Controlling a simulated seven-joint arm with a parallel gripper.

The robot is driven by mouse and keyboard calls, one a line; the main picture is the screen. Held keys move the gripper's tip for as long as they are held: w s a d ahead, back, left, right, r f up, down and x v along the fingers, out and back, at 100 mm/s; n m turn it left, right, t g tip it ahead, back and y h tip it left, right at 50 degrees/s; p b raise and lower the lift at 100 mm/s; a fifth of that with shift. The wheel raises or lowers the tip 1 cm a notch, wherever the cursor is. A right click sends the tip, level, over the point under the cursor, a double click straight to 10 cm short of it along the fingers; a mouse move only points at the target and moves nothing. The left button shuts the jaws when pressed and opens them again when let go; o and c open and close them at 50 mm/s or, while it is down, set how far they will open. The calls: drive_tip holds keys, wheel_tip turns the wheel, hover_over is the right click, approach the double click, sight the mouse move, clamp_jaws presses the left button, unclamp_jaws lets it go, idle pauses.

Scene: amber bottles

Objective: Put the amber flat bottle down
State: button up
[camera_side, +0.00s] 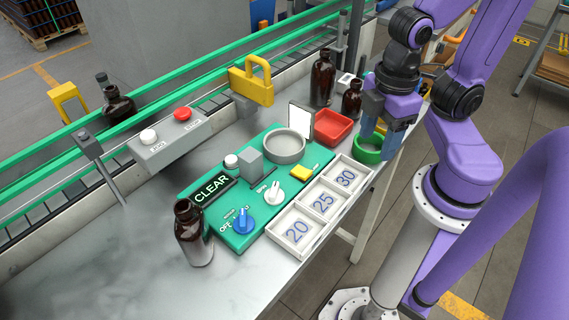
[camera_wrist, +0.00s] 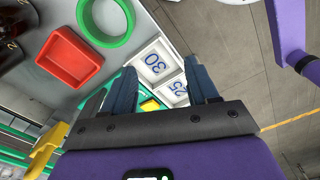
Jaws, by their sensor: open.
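Several dark amber bottles are in the side view; I cannot tell which is the flat one. One bottle (camera_side: 193,238) stands upright at the near left, beside the green panel. A taller bottle (camera_side: 322,80) and a smaller bottle (camera_side: 351,100) stand upright near the red tray. Another bottle (camera_side: 117,106) is at the conveyor on the left. My gripper (camera_side: 380,136) is above the table's right end, near the green ring. In the wrist view my gripper (camera_wrist: 162,82) has its fingers apart with nothing held between them. Parts of dark bottles (camera_wrist: 14,22) show at the upper left there.
A red tray (camera_side: 334,126) and green ring (camera_side: 368,150) are near my gripper. A white tray (camera_side: 272,236) marked 20, 25, 30 lies along the table edge. The green panel (camera_side: 223,238) has knobs and a grey dish (camera_side: 285,146). The near-left tabletop (camera_side: 110,240) is clear.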

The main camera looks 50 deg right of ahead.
drive_tip(key=w+a+r+t+y, duration=0.25)
drive_tip(key=w+a, duration=0.35)
drive_tip(key=w, duration=0.3)
drive_tip(key=w+a+r+t+y, duration=0.1)
drive_tip(key=w+a+t+y, duration=0.35)
drive_tip(key=w, duration=0.45)
drive_tip(key=n+g+y, duration=0.6)
drive_tip(key=n+g, duration=0.1)
drive_tip(key=g, duration=0.2)
approach(177, 217)
drive_tip(key=x, duration=1)
drive_tip(key=shift+s+a+r, duration=0.1)
drive_tip(key=shift+a, duration=0.05)
clamp_jaws()
